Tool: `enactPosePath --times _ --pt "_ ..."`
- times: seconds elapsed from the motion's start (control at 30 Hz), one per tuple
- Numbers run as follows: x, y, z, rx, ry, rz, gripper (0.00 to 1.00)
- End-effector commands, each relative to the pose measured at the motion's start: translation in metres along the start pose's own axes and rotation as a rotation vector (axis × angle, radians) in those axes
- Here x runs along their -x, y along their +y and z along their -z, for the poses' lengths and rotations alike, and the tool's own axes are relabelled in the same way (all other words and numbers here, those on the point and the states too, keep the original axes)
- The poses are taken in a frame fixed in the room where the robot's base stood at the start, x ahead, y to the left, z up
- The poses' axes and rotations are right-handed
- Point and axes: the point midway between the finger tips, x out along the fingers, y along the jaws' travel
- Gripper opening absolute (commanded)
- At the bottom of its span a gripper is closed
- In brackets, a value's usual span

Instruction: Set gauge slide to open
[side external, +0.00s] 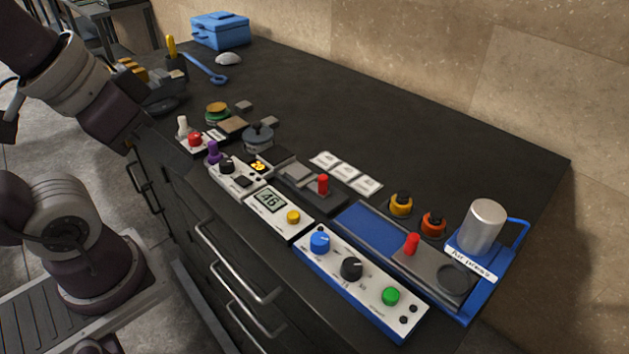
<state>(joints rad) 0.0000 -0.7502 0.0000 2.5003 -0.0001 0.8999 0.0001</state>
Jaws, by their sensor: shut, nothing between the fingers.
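I cannot tell for certain which slide is the gauge slide. One red-handled slide (322,184) stands upright on a dark plate in the middle of the row of devices. Another red-handled slide (411,244) stands on the grey plate of the blue press (362,226) at the right. My gripper (130,146) is at the left, by the bench's front edge, well apart from both slides. It is shut and empty; its fingers are small and dark here.
A panel with blue, black and green knobs (361,272) lies in front of the press. A display box reading 46 (278,212) is left of it. A metal cylinder (482,226) stands at the far right. White cards (346,172) lie behind the middle slide.

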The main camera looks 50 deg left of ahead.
Motion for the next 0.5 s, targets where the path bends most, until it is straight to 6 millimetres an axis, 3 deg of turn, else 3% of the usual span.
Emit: enactPosePath --times 0.43,0.5 --pt "0.0 0.0 0.0001 0.0 0.0 0.0 0.0" --pt "-0.0001 0.0 0.0022 -0.001 -0.004 0.0 0.14"
